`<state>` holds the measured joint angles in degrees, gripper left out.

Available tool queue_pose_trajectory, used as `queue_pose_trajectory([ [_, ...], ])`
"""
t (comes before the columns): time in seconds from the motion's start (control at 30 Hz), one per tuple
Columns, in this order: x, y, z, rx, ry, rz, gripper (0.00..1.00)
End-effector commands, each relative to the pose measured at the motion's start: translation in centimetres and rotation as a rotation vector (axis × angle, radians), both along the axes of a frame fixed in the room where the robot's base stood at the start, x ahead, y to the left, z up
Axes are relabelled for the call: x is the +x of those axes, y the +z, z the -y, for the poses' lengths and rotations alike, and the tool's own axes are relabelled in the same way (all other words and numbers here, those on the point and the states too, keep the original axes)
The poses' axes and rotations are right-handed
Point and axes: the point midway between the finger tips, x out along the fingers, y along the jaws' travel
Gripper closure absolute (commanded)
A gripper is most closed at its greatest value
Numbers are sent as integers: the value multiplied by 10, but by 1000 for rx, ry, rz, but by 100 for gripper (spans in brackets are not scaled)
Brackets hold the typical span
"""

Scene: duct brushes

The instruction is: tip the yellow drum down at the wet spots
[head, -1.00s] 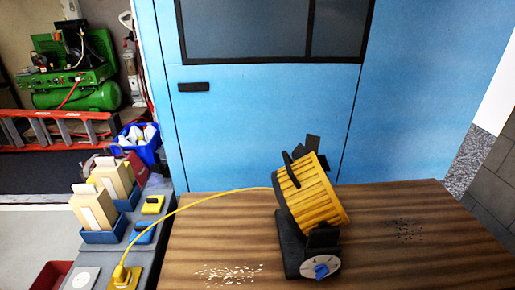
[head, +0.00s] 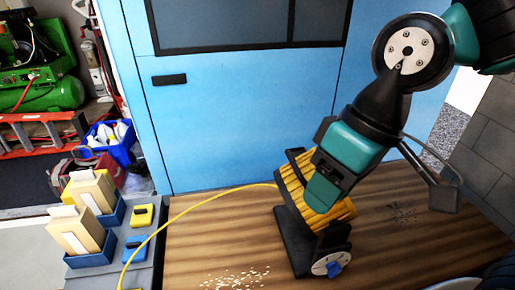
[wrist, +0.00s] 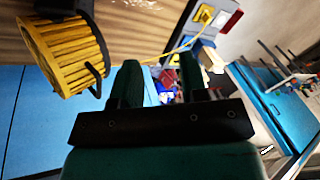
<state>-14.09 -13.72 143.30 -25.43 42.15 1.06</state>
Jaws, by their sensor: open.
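The yellow ribbed drum (head: 343,212) sits tilted on a black stand (head: 292,243) on the wooden table, partly hidden behind my arm. A dial with a blue knob (head: 333,269) is low on the stand's front. A pale speckled patch (head: 236,277) lies in front of the stand to the left; a dark speckled patch (head: 403,213) lies to its right. In the wrist view the drum (wrist: 65,50) is at upper left, with a black handle (wrist: 97,80) beside it. My gripper (wrist: 157,75) is open and empty, right of that handle and apart from it.
A yellow cord (head: 205,198) runs from the drum to the left. A grey side bench (head: 143,192) on the left carries blue bins (head: 92,248) with boxes and small yellow and blue items. A blue cabinet (head: 240,110) stands behind the table (head: 190,240).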

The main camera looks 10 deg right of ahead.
Motion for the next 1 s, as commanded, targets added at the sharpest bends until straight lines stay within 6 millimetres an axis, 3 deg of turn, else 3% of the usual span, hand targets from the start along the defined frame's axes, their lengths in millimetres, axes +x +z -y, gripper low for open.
queue_pose_trajectory([
  [0.03, 22, 22, 5, -21, -51, -14, 60],
  [0.2, 111, 56, 16, -119, -249, -64, 60],
  [0.3, 158, 62, 25, -176, -360, -87, 60],
  [0.43, 200, 58, 38, -233, -473, -108, 60],
  [0.6, 223, 48, 48, -266, -542, -119, 60],
  [0.73, 225, 32, 50, -270, -551, -121, 60],
  [1.0, 223, -25, 47, -272, -550, -126, 60],
])
